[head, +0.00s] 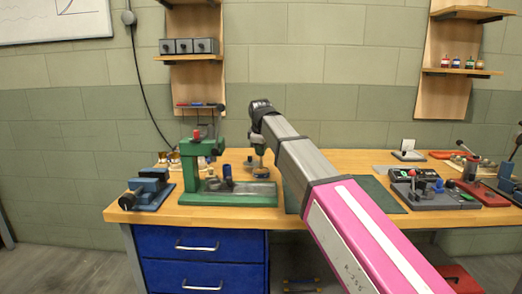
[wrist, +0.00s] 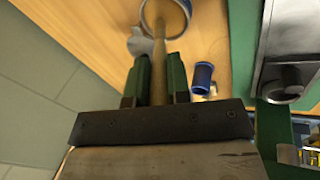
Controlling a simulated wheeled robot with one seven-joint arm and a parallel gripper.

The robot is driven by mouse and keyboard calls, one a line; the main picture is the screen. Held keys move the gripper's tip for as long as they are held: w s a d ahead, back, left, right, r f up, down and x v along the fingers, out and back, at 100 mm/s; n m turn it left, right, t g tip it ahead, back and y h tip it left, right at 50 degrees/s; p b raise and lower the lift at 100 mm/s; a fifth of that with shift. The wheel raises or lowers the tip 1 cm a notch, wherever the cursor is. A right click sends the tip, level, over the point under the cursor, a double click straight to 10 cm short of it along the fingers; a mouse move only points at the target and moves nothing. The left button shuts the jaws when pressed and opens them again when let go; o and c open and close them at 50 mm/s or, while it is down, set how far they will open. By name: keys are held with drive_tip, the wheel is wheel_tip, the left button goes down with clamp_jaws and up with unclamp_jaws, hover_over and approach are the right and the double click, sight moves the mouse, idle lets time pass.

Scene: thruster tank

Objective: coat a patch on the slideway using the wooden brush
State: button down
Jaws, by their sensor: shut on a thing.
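My gripper (wrist: 158,78) is shut on the light wooden handle of the wooden brush (wrist: 158,45), which runs up between the two green fingers in the wrist view. The brush's far end reaches a round, rimmed thing at the top edge; whether it is inside or above it I cannot tell. In the head view my gripper (head: 260,170) is small and points down over the green machine. The grey metal slideway (head: 262,188) lies on that machine's green base. Grey metal of the machine also shows at the right of the wrist view. I cannot make out a coated patch.
A dark blue cylinder (wrist: 203,76) stands beside the brush in the wrist view. A blue vise (head: 150,188) sits at the bench's left end. A dark mat (head: 375,190) and a grey control box (head: 435,190) lie to the right. Shelves hang on the wall behind.

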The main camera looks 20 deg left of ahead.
drive_tip(key=shift+f, duration=0.65)
idle(1.6)
drive_tip(key=shift+r, duration=0.15)
drive_tip(key=shift+r, duration=3.4)
drive_tip(key=shift+s, duration=0.1)
